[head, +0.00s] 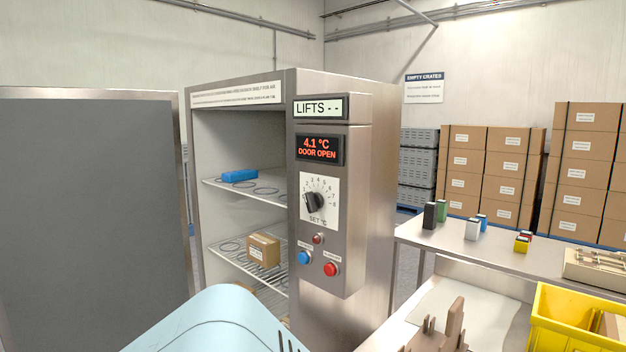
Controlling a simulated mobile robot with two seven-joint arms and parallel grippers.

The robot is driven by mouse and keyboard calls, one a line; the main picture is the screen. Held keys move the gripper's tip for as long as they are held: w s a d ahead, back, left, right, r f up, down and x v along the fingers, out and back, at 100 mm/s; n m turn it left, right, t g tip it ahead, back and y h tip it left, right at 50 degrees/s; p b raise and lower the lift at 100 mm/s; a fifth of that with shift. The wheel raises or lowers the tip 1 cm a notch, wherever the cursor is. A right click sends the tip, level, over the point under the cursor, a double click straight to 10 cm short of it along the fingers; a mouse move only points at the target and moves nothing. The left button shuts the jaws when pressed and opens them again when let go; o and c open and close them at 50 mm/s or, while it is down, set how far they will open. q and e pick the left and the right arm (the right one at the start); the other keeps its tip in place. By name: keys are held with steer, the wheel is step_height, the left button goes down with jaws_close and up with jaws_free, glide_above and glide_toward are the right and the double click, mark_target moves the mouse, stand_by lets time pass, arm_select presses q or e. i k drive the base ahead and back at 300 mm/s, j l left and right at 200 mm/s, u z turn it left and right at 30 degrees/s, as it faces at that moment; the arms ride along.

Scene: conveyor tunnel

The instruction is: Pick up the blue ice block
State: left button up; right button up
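A blue block (239,175), which looks like the ice block, lies on the upper wire shelf (262,188) inside the open steel cabinet (340,120). It sits toward the left part of the shelf, with nothing touching it that I can see.
The open grey door (90,210) fills the left side. A cardboard box (263,250) is on the lower shelf. To the right, a steel table (520,250) holds small coloured blocks (472,229). A yellow crate (570,325) stands at the lower right.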

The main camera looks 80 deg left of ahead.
mark_target(233, 177)
steer(key=i+j, duration=0.15)
steer(key=i, duration=0.4)
steer(key=u, duration=3.25)
